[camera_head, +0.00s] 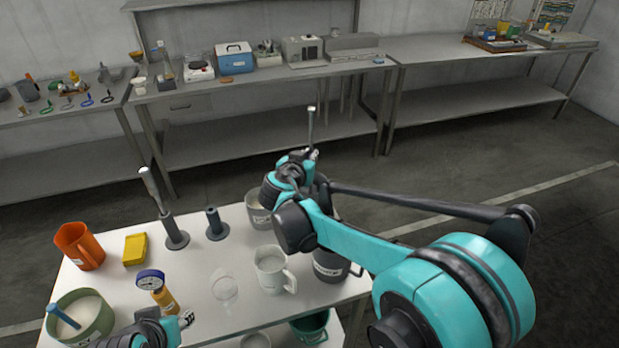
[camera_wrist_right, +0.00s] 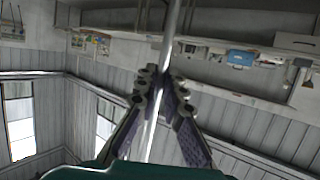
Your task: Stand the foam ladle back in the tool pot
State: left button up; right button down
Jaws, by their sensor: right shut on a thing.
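My right gripper (camera_head: 300,160) is shut on a thin metal rod, which looks like the foam ladle's handle (camera_head: 311,122). The rod stands nearly upright above the fingers; its lower end is hidden by my arm. In the right wrist view the ladle rod (camera_wrist_right: 172,42) runs between the fingers (camera_wrist_right: 160,88). Below and around the gripper, partly hidden, stand a grey labelled pot (camera_head: 259,214) and a dark labelled pot (camera_head: 330,268). I cannot tell which is the tool pot. My left gripper (camera_head: 186,319) is low at the left; its opening is unclear.
On the white table (camera_head: 205,262) stand a white jug (camera_head: 272,272), a clear beaker (camera_head: 224,287), a grey holder with a metal-handled tool (camera_head: 173,232), an empty-looking grey holder (camera_head: 215,224), an orange jug (camera_head: 80,247), a yellow box (camera_head: 135,249), a gauge (camera_head: 151,281) and a green bowl (camera_head: 90,317).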

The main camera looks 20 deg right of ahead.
jog(key=shift+f+b, duration=0.85)
jog(key=shift+f, duration=1.85)
jog(key=shift+s, duration=0.1)
jog(key=shift+f, duration=0.2)
jog(key=c, duration=1.6)
grip_release()
jog(key=shift+c, duration=0.2)
jog(key=shift+r, duration=0.15)
